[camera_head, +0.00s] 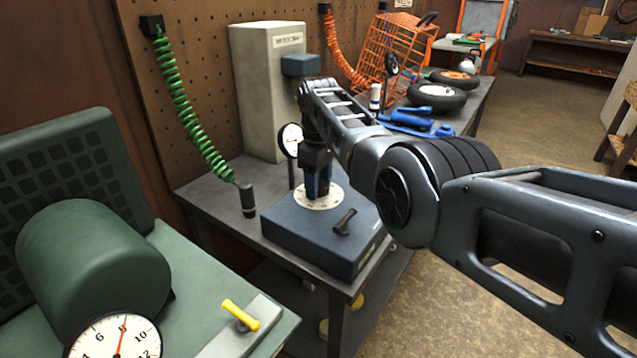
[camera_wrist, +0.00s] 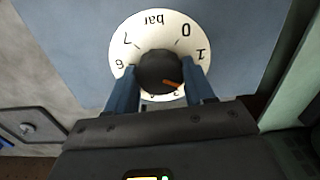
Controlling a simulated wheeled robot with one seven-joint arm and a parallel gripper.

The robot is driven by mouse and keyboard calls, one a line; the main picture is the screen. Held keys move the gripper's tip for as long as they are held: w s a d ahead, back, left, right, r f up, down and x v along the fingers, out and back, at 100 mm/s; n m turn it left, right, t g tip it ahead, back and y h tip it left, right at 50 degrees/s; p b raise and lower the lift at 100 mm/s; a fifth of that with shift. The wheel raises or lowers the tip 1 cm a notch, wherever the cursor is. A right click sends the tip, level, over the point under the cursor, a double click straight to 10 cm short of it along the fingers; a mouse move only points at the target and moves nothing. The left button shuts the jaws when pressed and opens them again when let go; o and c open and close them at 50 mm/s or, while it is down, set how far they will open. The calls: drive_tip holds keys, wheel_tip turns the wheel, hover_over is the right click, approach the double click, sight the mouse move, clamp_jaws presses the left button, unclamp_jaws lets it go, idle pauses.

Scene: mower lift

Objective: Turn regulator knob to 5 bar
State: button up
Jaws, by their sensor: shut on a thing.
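The regulator knob (camera_wrist: 155,72) is dark and round, with an orange pointer mark. It sits in the middle of a white dial (camera_wrist: 150,20) marked "bar", with 0, 1, 6 and 7 readable. The orange mark points to the lower right, past 1, near a partly hidden numeral that may be 2. My gripper (camera_wrist: 161,75) is shut on the knob, one blue finger on each side; the fingers hide part of the lower dial. In the head view my gripper (camera_head: 318,190) points down over the white dial (camera_head: 318,203) on the blue box (camera_head: 310,238); the knob is hidden there.
A small gauge (camera_head: 291,140) stands behind my gripper, its reading too small to tell. A black handle (camera_head: 345,222) lies on the box. A green hose (camera_head: 180,100) hangs at left. A green compressor (camera_head: 90,262) with a gauge (camera_head: 115,338) and yellow lever (camera_head: 240,315) is at lower left.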

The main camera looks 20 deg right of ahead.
drive_tip(key=m, duration=0.5)
drive_tip(key=shift+m, duration=0.3)
drive_tip(key=m, duration=1.2)
drive_tip(key=shift+m+b, duration=0.3)
drive_tip(key=m, duration=0.5)
drive_tip(key=shift+d+m, duration=0.1)
drive_tip(key=shift+m, duration=0.2)
drive_tip(key=o, duration=1)
drive_tip(key=shift+r, duration=0.1)
